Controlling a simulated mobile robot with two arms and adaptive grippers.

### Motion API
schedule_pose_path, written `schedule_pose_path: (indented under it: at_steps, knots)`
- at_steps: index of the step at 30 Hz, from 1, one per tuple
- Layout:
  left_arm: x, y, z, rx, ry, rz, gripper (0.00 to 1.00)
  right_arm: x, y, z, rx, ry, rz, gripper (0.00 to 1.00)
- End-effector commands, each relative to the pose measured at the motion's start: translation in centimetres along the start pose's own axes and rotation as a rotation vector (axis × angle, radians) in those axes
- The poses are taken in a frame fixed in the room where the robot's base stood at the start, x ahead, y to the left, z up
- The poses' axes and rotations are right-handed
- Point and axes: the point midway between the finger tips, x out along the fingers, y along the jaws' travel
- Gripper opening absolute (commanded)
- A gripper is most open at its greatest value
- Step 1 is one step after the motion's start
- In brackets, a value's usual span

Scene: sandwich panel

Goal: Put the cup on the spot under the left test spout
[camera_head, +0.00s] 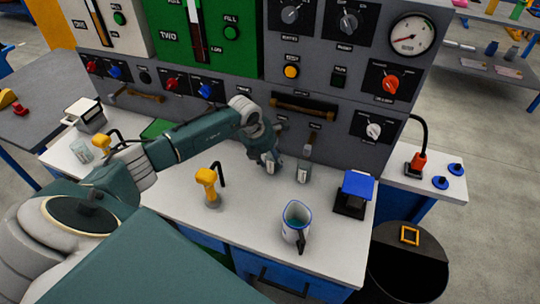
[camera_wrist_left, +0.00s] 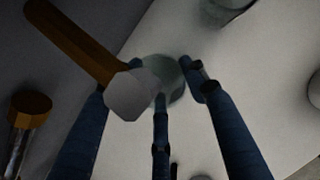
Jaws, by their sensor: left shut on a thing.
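My left gripper (camera_head: 268,163) is low over the white counter, close to the panel front. In the left wrist view its blue fingers (camera_wrist_left: 172,88) are shut around a grey-green, see-through round thing that looks like the cup (camera_wrist_left: 172,70). A brown lever with a pale grey end (camera_wrist_left: 128,95) hangs between the camera and the cup and covers part of it. In the head view the cup is hidden by the gripper. I cannot tell whether the cup touches the counter. My right gripper is not in view.
A grey fitting (camera_head: 303,171) stands right of my gripper. A black stand with a blue top (camera_head: 357,186) is further right. A clear glass (camera_head: 82,152) stands far left.

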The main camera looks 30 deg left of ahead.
Motion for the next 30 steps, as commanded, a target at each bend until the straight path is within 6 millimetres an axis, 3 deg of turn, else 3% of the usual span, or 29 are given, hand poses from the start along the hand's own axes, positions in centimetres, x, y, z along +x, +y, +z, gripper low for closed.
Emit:
schedule_pose_path:
  at_steps: [4,5,7,20,30]
  knots:
    - [0.5,0.0,-0.1,0.000,-0.003,0.000,0.14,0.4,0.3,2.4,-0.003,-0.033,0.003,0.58]
    - [0.4,0.0,0.0,0.000,-0.003,0.000,0.48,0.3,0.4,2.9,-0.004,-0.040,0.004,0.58]
    - [0.3,0.0,0.0,0.000,-0.003,0.000,0.62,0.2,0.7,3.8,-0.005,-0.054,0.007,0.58]
    - [-0.6,0.1,0.2,0.000,-0.004,0.001,0.64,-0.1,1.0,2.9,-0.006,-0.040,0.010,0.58]
    - [-7.3,0.2,0.1,0.003,-0.006,0.004,0.64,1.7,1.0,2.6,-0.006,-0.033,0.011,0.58]
